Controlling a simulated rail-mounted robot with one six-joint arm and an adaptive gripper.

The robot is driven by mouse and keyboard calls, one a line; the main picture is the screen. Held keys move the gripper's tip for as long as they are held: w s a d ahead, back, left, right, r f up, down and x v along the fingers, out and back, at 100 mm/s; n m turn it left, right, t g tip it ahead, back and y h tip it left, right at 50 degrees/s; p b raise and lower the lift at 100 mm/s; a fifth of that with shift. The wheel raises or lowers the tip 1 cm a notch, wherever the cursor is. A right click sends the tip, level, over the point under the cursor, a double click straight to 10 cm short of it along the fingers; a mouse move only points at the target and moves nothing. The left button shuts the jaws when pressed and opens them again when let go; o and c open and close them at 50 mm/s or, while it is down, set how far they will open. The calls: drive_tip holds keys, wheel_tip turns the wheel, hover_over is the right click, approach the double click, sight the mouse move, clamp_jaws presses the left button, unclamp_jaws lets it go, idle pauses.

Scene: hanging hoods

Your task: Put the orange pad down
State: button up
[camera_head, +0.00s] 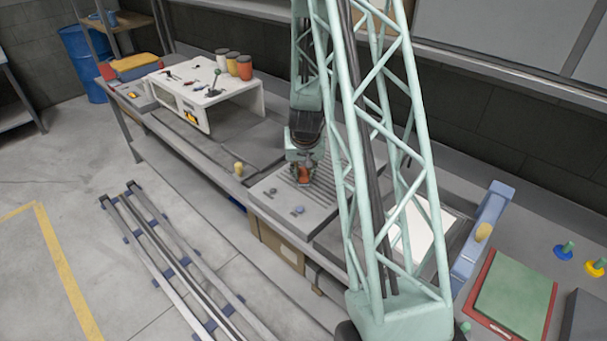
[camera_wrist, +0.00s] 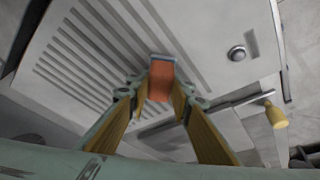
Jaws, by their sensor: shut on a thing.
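The orange pad (camera_wrist: 161,82) is between the fingertips of my gripper (camera_wrist: 160,88) in the wrist view, with a grey-blue edge along its far end. My gripper is shut on it. In the head view the orange pad (camera_head: 305,174) shows small below my gripper (camera_head: 304,165), over the ribbed top of a grey unit (camera_head: 262,196) on the bench. The same ribbed grey surface (camera_wrist: 75,35) lies behind the pad in the wrist view. I cannot tell whether the pad touches that surface.
A white stand (camera_head: 215,100) with several jars and tools is at the left of the bench. A yellow-knobbed handle (camera_wrist: 275,117) is beside the ribbed unit. At right are a blue bar (camera_head: 482,235) and a green pad in a red tray (camera_head: 551,308). My lattice arm hides part of the bench.

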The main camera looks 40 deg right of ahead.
drive_tip(key=shift+f, duration=0.15)
drive_tip(key=o, duration=0.8)
drive_tip(key=shift+o, duration=0.2)
drive_tip(key=shift+r, duration=0.2)
drive_tip(key=shift+p+v, duration=0.3)
drive_tip(key=shift+v, duration=0.9)
drive_tip(key=p+v, duration=0.3)
drive_tip(key=v, duration=0.6)
drive_tip(key=shift+r, duration=0.3)
